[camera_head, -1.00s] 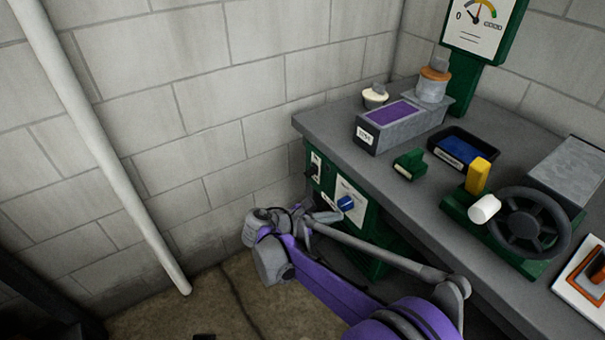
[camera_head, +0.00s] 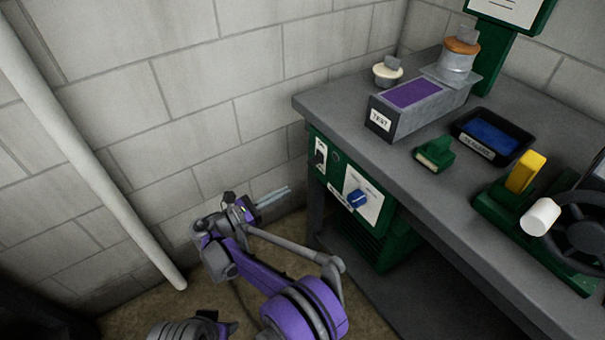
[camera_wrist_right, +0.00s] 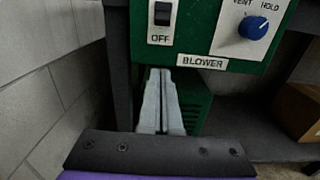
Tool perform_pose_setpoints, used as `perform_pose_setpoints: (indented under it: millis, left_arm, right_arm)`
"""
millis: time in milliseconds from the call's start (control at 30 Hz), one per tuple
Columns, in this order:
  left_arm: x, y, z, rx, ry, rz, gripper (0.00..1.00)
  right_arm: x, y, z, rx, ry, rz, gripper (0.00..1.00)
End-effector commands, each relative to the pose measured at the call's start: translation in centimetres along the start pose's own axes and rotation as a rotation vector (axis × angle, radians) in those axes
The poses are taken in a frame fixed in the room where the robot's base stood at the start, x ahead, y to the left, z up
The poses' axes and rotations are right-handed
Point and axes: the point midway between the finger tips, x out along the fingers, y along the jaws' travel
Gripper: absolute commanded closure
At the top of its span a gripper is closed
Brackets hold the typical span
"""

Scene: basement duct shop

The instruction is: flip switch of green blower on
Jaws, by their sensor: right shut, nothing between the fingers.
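The green blower (camera_head: 385,236) is mounted under the front edge of the grey bench, with a BLOWER label in the right wrist view (camera_wrist_right: 202,62). Its dark switch (camera_head: 321,153) sits on a white plate at the panel's upper left. The switch also shows in the right wrist view (camera_wrist_right: 163,13), above the word OFF; I cannot tell which way it is tipped. My right gripper (camera_head: 287,189) is shut and empty, left of the panel. In the right wrist view its fingertips (camera_wrist_right: 160,72) appear just below the switch plate, apart from it. My left gripper's fingers are not visible.
A blue knob (camera_head: 357,198) is right of the switch. The bench (camera_head: 400,168) holds a grey box with a purple top (camera_head: 425,110), a tray (camera_head: 490,140), a green block (camera_head: 435,153) and a handwheel device. A white pipe (camera_head: 85,165) stands along the block wall.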

Motion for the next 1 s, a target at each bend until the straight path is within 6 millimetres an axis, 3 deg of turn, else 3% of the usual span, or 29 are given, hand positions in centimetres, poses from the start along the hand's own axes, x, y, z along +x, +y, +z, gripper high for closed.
perform_pose_setpoints:
  millis: [167, 567, 800, 1000]
  left_arm:
    - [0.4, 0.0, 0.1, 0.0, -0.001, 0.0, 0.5]
    - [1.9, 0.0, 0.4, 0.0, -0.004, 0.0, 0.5]
    - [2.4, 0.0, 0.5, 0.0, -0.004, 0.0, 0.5]
    - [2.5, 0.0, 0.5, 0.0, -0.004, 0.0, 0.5]
  right_arm:
    - [1.8, -0.1, -0.1, 0.0, 0.0, -0.004, 1.0]
    - [10.1, -0.1, -0.1, 0.0, 0.001, -0.004, 1.0]
    - [8.9, 0.0, 2.9, 0.001, 0.001, 0.0, 1.0]
    - [8.7, 0.0, 3.8, 0.001, 0.001, -0.001, 1.0]
